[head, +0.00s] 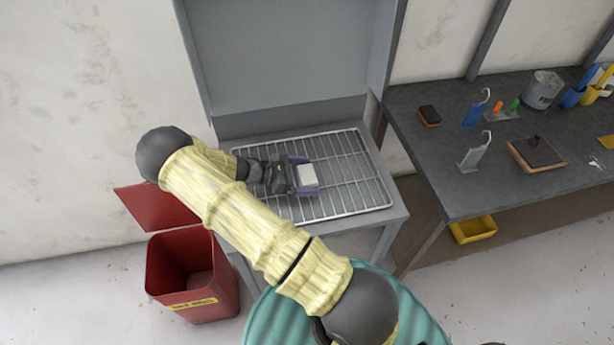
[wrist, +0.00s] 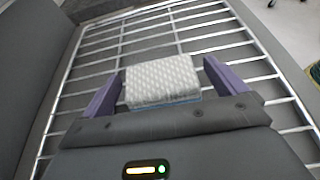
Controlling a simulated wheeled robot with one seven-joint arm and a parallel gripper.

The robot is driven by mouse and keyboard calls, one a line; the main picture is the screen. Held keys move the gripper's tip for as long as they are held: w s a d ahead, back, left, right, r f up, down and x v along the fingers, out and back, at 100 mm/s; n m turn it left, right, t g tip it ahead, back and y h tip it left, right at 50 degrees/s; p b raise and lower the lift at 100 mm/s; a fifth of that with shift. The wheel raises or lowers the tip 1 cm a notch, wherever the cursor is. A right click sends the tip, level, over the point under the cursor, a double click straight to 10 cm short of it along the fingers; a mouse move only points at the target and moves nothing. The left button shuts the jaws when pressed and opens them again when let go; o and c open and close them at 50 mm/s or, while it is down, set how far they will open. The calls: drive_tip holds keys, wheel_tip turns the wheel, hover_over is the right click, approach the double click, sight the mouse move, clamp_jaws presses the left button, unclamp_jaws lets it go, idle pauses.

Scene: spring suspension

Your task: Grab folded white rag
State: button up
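The folded white rag (head: 307,174) lies on the wire rack (head: 350,205) of the grey washing station. In the wrist view the rag (wrist: 160,78) is a small textured white block with a bluish lower edge. My gripper (head: 303,174) is at the rag, with its purple fingers on either side. In the wrist view my gripper (wrist: 160,88) is open, with a gap between each finger and the rag.
A red bin (head: 190,290) with its lid raised stands left of the station. A dark workbench (head: 450,190) at right holds a grey can (head: 543,90), hooked stands, a brush and a wooden block. A yellow tray (head: 473,229) is below it. The rack around the rag is clear.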

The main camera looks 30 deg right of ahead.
sight(305, 175)
drive_tip(key=c, duration=0.9)
drive_tip(key=shift+r, duration=0.1)
wheel_tip(305, 175, up, 18)
drive_tip(key=b, duration=0.3)
